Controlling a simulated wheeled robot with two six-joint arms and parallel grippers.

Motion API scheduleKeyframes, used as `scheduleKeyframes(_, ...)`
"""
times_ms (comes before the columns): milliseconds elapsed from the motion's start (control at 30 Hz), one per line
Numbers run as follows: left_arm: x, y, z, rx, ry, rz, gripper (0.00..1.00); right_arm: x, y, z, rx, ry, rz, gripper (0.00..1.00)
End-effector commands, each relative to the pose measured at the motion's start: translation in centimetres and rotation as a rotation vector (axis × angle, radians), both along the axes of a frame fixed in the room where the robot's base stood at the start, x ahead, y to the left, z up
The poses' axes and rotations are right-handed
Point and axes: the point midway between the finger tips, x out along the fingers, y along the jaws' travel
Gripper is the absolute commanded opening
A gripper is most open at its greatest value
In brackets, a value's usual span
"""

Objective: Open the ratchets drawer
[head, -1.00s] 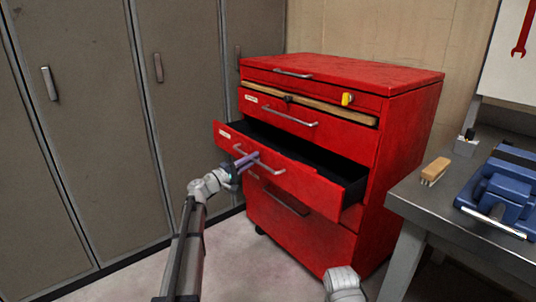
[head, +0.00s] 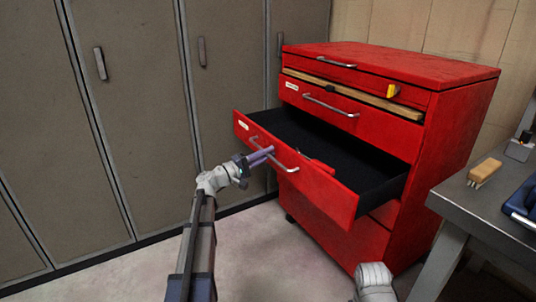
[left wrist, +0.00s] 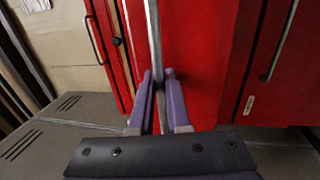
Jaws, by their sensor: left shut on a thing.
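A red tool cabinet (head: 455,125) stands against the wall in the head view. One of its middle drawers (head: 325,193) is pulled well out, and its dark inside shows. A small label, too small to read, is on the left of its front. My left gripper (head: 262,156) is shut on the bar handle (head: 289,168) of this drawer. In the left wrist view the purple fingers (left wrist: 159,95) of my left gripper close around the upright-looking metal handle bar (left wrist: 154,40). My right gripper does not show; only a grey part of my other arm is at the bottom.
The drawer above (head: 345,117) and the top drawer with a yellow tag (head: 393,91) look shut. Grey lockers (head: 150,120) stand at the left. A workbench (head: 480,208) with a wooden brush (head: 484,172) is at the right. Clear floor lies before the cabinet.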

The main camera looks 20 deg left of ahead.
Motion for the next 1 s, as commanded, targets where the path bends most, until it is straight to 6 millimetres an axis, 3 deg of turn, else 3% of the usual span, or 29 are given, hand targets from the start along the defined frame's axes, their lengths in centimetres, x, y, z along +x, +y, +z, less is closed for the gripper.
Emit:
scheduleKeyframes(67,0.0,0.0,0.0,0.002,0.000,-0.001,0.00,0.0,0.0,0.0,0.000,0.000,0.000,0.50)
scheduleKeyframes(100,0.0,0.0,0.0,0.002,0.000,-0.001,0.17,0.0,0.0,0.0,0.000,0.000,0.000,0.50)
scheduleKeyframes(200,0.0,0.0,0.0,0.002,0.000,-0.001,0.27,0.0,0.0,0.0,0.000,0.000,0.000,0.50)
scheduleKeyframes(533,-0.5,0.4,-0.2,0.001,0.000,0.001,0.27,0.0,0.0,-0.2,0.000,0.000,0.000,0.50)
scheduleKeyframes(1000,-5.7,4.1,-1.5,0.001,0.000,0.001,0.27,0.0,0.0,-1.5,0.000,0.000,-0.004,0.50)
